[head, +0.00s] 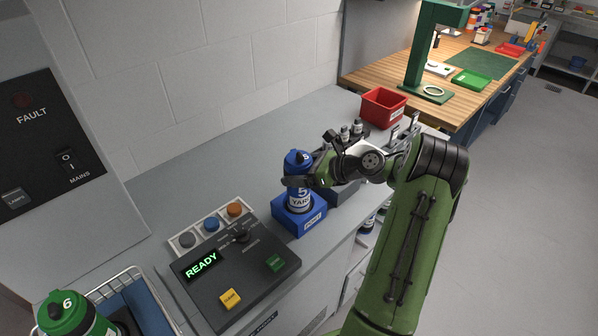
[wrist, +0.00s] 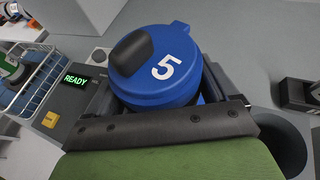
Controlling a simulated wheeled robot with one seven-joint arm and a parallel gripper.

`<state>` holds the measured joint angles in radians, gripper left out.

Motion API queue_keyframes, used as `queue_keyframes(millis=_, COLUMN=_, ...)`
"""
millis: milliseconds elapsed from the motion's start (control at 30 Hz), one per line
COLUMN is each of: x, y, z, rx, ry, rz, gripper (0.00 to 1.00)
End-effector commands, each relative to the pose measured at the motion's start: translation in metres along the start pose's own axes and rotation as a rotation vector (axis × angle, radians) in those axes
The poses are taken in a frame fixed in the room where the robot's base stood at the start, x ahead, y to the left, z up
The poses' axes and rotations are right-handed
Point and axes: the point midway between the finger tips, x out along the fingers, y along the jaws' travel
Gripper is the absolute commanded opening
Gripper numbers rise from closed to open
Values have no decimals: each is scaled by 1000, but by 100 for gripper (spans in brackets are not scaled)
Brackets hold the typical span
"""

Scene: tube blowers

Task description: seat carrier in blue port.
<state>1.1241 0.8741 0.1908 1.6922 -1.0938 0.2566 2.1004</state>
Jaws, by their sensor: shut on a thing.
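The carrier (head: 299,198) is a blue-capped cylinder with a white label reading 5 and YARD. It stands upright at the blue port (head: 300,221), a blue block on the grey counter. I cannot tell if its base is fully down in the port. My gripper (head: 298,182) is shut on the carrier just below its cap. In the wrist view, the carrier's blue lid (wrist: 158,65), with a white 5 and a black knob, sits between the fingers. The lower part of the carrier is hidden there.
A control panel (head: 235,263) showing READY stands left of the port. A wire basket (head: 122,280) with a blue lining is at lower left, near a green-capped carrier (head: 68,312) marked 6.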

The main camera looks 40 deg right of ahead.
Motion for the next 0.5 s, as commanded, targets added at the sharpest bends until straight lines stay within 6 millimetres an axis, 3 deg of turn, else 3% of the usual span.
queue_keyframes(millis=233, x=0, y=-1, z=0, rx=-2, ry=-1, rz=-2, gripper=27)
queue_keyframes(millis=267, x=0, y=-1, z=-1, rx=-2, ry=1, rz=-2, gripper=90)
queue_keyframes(millis=333, x=0, y=-1, z=-1, rx=-2, ry=1, rz=-2, gripper=100)
queue_keyframes(millis=500, x=0, y=-1, z=0, rx=-2, ry=1, rz=-2, gripper=100)
